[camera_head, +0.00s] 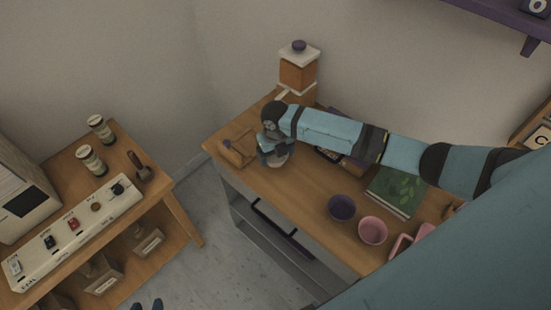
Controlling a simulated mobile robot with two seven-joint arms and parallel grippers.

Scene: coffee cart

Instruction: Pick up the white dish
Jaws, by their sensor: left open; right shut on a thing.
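The white dish (278,162) shows as a small pale round edge at the left part of the wooden cart top. My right gripper (275,150) points down over it and is shut on it. The gripper hides most of the dish, and I cannot tell whether it is lifted off the wood.
A wooden holder (237,150) stands just left of the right gripper. A grinder (298,72) stands behind. Bare wood lies in front of the gripper.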

